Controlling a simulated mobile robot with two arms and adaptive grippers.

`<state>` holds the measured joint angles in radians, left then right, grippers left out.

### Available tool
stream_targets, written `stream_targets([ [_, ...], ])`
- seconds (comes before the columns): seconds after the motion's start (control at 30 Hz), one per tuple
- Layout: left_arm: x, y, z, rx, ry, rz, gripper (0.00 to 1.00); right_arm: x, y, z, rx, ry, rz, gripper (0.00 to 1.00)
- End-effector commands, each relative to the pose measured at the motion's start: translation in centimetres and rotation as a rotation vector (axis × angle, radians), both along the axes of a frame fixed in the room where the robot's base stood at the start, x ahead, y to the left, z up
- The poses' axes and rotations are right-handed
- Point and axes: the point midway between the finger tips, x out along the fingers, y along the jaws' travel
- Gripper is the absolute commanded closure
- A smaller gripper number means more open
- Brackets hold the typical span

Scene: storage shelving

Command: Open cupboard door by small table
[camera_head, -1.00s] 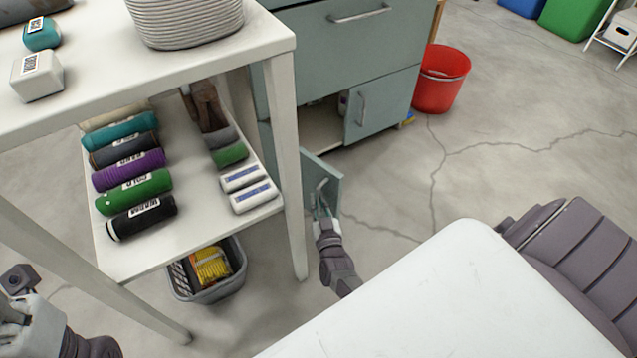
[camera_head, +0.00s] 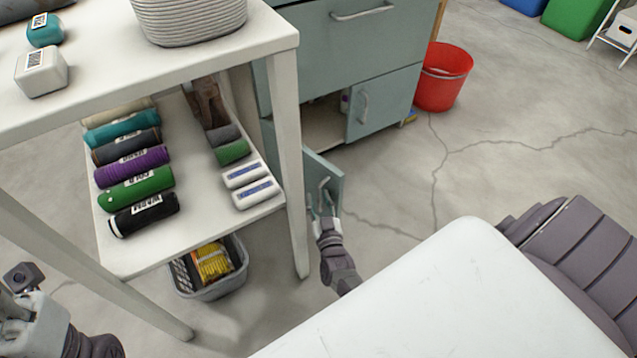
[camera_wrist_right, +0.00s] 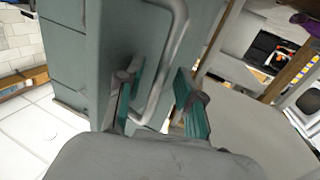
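The grey-green cupboard (camera_head: 350,50) stands behind the white small table (camera_head: 283,125). Its left lower door (camera_head: 326,170) stands open, swung out beside the table leg. The door's metal handle (camera_head: 323,187) also shows in the right wrist view (camera_wrist_right: 178,65). My right gripper (camera_head: 322,207) is open, with its teal fingers apart on either side of the handle's lower part; no firm grip shows. It also shows in the right wrist view (camera_wrist_right: 155,105). My left gripper (camera_head: 18,290) is at the lower left edge, partly cut off.
The table's lower shelf (camera_head: 195,205) holds rolled items and white packs. A grey basket (camera_head: 208,288) sits under it. A red bucket (camera_head: 442,80) stands right of the cupboard. The floor right of the open door is clear.

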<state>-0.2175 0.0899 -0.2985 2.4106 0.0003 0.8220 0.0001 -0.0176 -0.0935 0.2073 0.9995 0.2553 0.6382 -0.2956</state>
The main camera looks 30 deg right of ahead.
Motion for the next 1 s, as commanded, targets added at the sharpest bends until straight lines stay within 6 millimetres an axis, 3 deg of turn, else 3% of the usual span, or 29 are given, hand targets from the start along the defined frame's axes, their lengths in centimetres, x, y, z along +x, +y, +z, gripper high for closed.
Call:
stream_targets([
  [0.4,-0.1,0.0,0.1,-0.004,-0.005,-0.001,0.60,-5.9,2.3,-0.1,0.002,0.002,0.001,0.63],
  [0.77,-0.1,0.0,0.2,-0.004,-0.006,-0.001,0.60,-6.6,2.5,0.0,0.000,0.000,0.001,0.63],
  [1.0,-0.1,0.0,0.2,-0.004,-0.008,-0.001,0.60,-6.6,2.6,0.0,0.002,0.005,0.004,1.00],
])
